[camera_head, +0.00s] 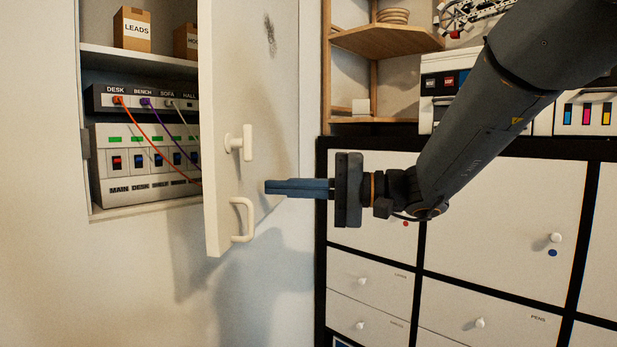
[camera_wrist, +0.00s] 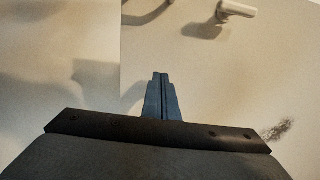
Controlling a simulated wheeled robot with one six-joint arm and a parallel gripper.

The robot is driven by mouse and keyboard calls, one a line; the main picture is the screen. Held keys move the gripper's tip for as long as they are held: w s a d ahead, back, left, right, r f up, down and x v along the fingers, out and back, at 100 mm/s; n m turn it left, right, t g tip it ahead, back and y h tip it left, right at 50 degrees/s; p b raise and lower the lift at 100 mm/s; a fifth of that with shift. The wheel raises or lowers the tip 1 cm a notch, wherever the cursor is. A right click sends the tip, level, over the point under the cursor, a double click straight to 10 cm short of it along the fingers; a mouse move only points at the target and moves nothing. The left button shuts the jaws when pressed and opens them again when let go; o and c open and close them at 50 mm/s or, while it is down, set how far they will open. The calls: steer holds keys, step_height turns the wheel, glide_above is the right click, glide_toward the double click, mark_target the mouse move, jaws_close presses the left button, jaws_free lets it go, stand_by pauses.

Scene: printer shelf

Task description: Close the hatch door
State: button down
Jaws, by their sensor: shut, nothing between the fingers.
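The hatch door (camera_head: 228,90) is a white panel standing open, swung out from the wall recess on its left. It carries a white knob (camera_head: 240,143) and, lower down, a white bar handle (camera_head: 242,220). My gripper (camera_head: 268,187) is shut and empty, its blue-grey fingers pointing left at the right-hand face of the door, at a height between knob and handle. I cannot tell whether the tips touch the door. In the wrist view the shut fingers (camera_wrist: 160,78) point toward a pale surface with a dark smudge (camera_wrist: 277,130), and a white fitting (camera_wrist: 236,9) shows at the top.
The recess holds a switch panel (camera_head: 143,165), a socket strip (camera_head: 150,100) with coloured cables, and a LEADS box (camera_head: 132,30). A black-framed drawer cabinet (camera_head: 500,205) stands right of the door, with a printer (camera_head: 440,75) above. Bare wall (camera_head: 40,200) lies left of the recess.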

steer(key=shift+w+a+p, duration=0.1)
steer(key=shift+a+p, duration=0.2)
steer(key=shift+a, duration=0.55)
steer(key=shift+a, duration=0.1)
